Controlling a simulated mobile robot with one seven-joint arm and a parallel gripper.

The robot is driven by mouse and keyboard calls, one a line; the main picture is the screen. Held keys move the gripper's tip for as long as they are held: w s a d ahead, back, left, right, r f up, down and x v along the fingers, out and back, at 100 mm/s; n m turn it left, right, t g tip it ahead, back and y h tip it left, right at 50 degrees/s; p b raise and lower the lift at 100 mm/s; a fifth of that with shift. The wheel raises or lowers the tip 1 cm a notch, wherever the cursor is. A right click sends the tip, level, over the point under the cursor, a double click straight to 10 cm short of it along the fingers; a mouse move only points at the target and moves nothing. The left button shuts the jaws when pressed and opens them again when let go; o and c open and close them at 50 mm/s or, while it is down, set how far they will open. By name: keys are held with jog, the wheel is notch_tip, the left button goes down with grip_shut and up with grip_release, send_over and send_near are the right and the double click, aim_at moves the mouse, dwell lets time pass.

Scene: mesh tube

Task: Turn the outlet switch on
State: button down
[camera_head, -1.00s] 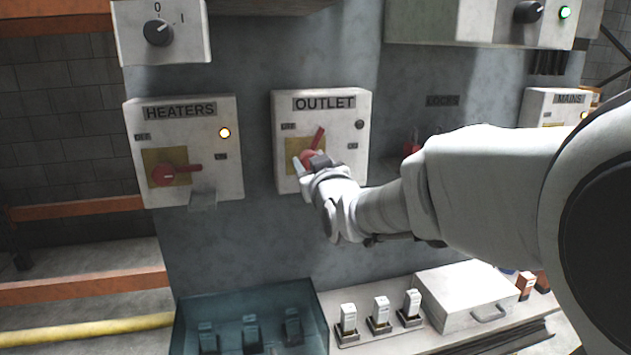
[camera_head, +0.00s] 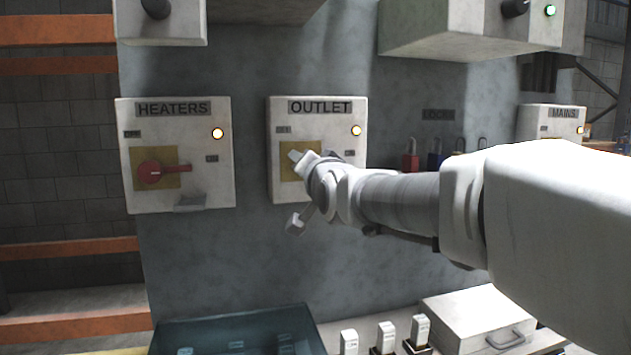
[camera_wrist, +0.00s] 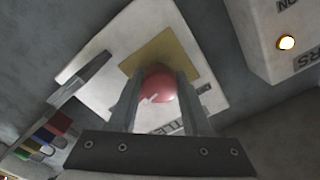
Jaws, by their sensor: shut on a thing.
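The outlet box (camera_head: 318,112) is a white wall box with an "OUTLET" label, and its indicator light (camera_head: 356,131) glows orange. Its yellow plate (camera_head: 287,164) shows partly behind my gripper (camera_head: 303,163). In the head view the red switch handle is hidden by my gripper. In the wrist view the red handle (camera_wrist: 157,84) stands between the two fingers of my gripper (camera_wrist: 159,90), in front of the yellow plate (camera_wrist: 150,55). The gripper is shut on the red handle.
The heaters box (camera_head: 178,125) with its red handle and lit lamp is to the left. Coloured padlocks (camera_head: 410,162) hang to the right, near my arm. Below are a teal bin (camera_head: 235,325) and a white case (camera_head: 478,317). The mains box (camera_head: 551,122) is far right.

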jog(key=shift+m+b, duration=0.85)
jog(key=shift+m, duration=0.15)
jog(key=shift+c, duration=1.7)
grip_release()
jog(key=p+v, duration=0.1)
jog(key=v, duration=1.6)
jog(key=shift+s, duration=0.25)
jog(key=shift+r, duration=0.1)
